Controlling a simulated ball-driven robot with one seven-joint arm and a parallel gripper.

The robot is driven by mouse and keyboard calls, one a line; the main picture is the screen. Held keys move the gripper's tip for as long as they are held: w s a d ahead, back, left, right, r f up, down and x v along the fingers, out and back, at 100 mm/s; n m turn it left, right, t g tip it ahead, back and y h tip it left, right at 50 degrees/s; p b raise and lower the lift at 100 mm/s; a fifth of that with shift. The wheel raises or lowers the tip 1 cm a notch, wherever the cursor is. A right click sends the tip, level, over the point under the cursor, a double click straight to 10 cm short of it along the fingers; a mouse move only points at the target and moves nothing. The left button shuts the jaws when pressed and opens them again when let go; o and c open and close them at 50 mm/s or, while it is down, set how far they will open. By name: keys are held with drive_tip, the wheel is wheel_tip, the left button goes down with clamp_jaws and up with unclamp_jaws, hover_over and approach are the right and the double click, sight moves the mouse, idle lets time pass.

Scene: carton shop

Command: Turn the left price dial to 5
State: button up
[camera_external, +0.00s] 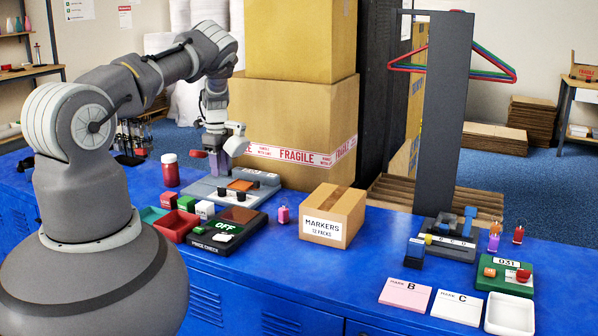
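No part in view is clearly marked as the left price dial, and no dial number is legible. A grey device (205,188) stands under my gripper on the blue counter, with dark panels and small orange parts (241,185). In front of it is a black PRICE CHECK unit (205,243) with a sign reading OFF (224,230). My gripper (219,163) points down just above the left part of the grey device. Its fingers are small and partly hidden, so I cannot tell whether they are open or touch anything.
A red tray (178,228), small blocks and a red jar (170,170) stand left. A MARKERS carton (332,215) stands right of the unit, with tall FRAGILE cartons (280,120) behind. A green 031 device (503,277) is at far right. The counter's front middle is clear.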

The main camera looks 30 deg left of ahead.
sight(222, 188)
wheel_tip(222, 188, down, 6)
drive_tip(key=shift+f+b, duration=0.15)
drive_tip(key=shift+b, duration=0.75)
clamp_jaws()
drive_tip(key=m+p, duration=0.1)
drive_tip(key=m, duration=0.2)
drive_tip(key=shift+m+p, duration=0.3)
drive_tip(key=shift+p, duration=0.1)
drive_tip(key=m+p, duration=0.1)
drive_tip(key=m, duration=0.4)
drive_tip(key=shift+p, duration=0.3)
drive_tip(key=m+p, duration=0.1)
drive_tip(key=m, duration=0.4)
drive_tip(key=shift+w, duration=0.1)
drive_tip(key=shift+m+p, duration=0.3)
drive_tip(key=shift+m, duration=1.8)
